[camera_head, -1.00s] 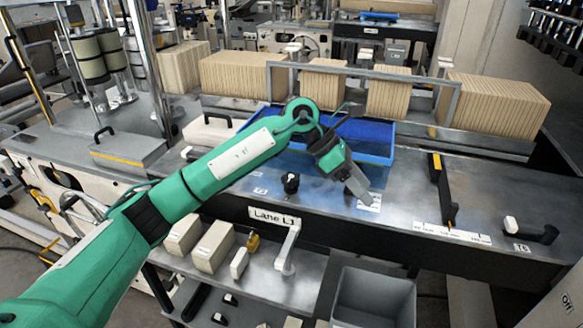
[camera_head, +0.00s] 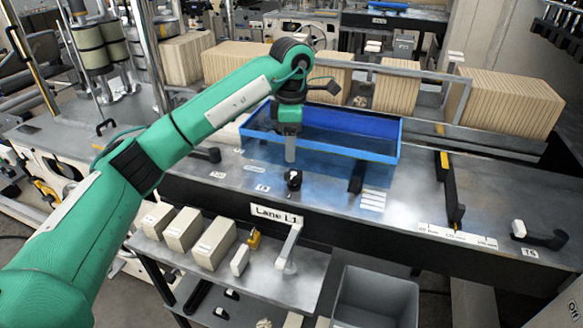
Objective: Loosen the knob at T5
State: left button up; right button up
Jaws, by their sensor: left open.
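A small round black knob (camera_head: 293,181) stands on the grey metal bench top (camera_head: 405,205), in front of the blue tray. A small white label (camera_head: 262,188) lies just left of it, and its print is too small to read surely. My left gripper (camera_head: 290,160) points straight down just behind and above the knob, close to it in the picture. Its fingers are seen edge-on and nothing shows between them; it is open. Whether it touches the knob cannot be told. My right gripper is not in view.
A blue tray (camera_head: 386,157) lies right behind my gripper. A black bar (camera_head: 357,178) and a black handle (camera_head: 207,155) flank the knob. A white-tipped black lever (camera_head: 545,238) sits at far right. Below are a shelf with boxes (camera_head: 184,230) and a grey bin (camera_head: 375,300).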

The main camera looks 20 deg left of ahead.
aim_at(291, 174)
pick_arm(q)
notch_tip(291, 174, down, 7)
jog(key=shift+f+p, duration=0.1)
jog(key=shift+p, duration=0.9)
jog(key=shift+f, duration=0.75)
jog(key=shift+c, duration=0.5)
jog(key=c, duration=0.9)
